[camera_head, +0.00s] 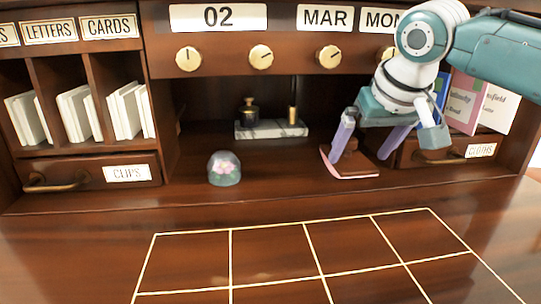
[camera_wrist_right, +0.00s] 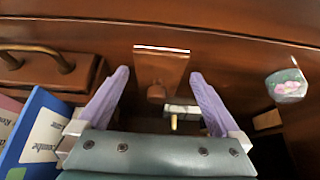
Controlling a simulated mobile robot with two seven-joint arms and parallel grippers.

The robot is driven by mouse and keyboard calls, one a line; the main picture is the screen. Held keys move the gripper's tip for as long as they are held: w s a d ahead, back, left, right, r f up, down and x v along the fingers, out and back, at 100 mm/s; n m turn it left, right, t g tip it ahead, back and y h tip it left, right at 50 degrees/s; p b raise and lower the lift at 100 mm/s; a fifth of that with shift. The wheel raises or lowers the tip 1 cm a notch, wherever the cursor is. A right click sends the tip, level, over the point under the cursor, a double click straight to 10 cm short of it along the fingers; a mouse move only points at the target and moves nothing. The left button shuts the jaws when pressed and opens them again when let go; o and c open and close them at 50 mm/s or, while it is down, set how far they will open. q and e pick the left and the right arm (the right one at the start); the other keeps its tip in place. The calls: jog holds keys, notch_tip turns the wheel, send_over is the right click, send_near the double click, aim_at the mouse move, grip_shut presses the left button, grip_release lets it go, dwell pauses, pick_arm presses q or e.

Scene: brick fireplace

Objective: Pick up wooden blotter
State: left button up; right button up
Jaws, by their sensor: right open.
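The wooden blotter (camera_head: 350,172) sits on the desk shelf in the head view, brown with a pale pinkish lower edge and a knob on top. In the right wrist view the blotter (camera_wrist_right: 162,64) shows between the fingers, its round knob facing the camera. My right gripper (camera_head: 363,150) is open above and around the blotter, with its purple fingers apart. In the right wrist view the gripper (camera_wrist_right: 160,75) has one finger on each side of the blotter, and no contact is clear. My left gripper is not in view.
A glass dome with a pink flower (camera_head: 224,168) stands left of the blotter. A marble inkstand (camera_head: 270,129) is behind. The cloths drawer (camera_head: 430,151) and upright booklets (camera_head: 470,103) are close on the right. The gold-lined desk top (camera_head: 270,255) in front is clear.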

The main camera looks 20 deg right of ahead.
aim_at(352, 147)
jog(key=shift+w+d, duration=0.1)
jog(key=shift+w, duration=0.4)
jog(key=shift+w+d, duration=0.2)
jog(key=shift+w, duration=0.75)
jog(key=shift+b+x, duration=0.65)
jog(key=shift+x, duration=0.45)
jog(key=shift+w+d+f, duration=0.1)
jog(key=shift+w+f, duration=0.1)
jog(key=shift+f, duration=0.15)
jog(key=c, duration=1.2)
jog(key=shift+c, duration=0.2)
